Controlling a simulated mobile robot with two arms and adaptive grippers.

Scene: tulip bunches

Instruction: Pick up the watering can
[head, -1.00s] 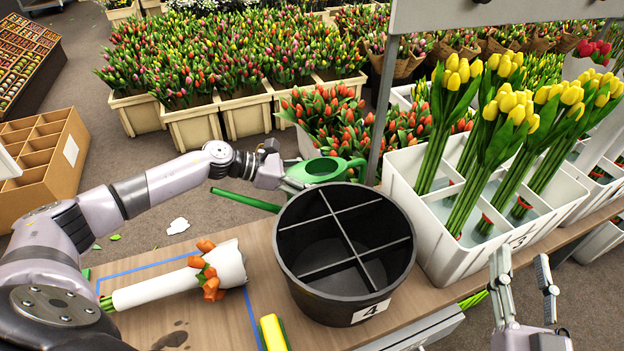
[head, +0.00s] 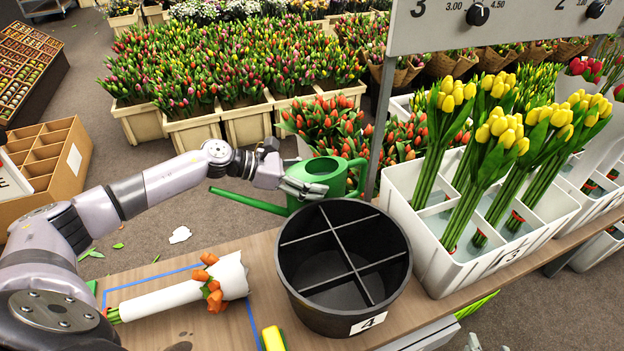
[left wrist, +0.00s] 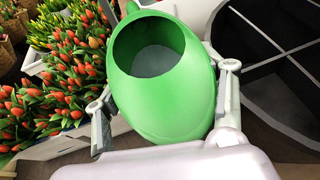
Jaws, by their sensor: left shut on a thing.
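The green watering can (head: 324,179) is upright behind the black divided bucket (head: 300,290), with its long spout pointing left and its handle to the right. The bucket's rim hides its lower part in the head view. My left gripper (head: 305,190) is shut on the can's body. In the left wrist view the fingers (left wrist: 160,105) sit on either side of the green can (left wrist: 160,95), and its round opening shows an empty-looking inside. Only the tips of my right gripper (head: 489,345) show at the bottom edge, too little to tell its state.
A wrapped orange tulip bunch (head: 180,299) lies on the wooden table (head: 190,325), with a yellow block (head: 272,339) nearby. A white divided crate (head: 436,271) of yellow tulips stands right of the bucket. A metal post (head: 381,125) rises just right of the can.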

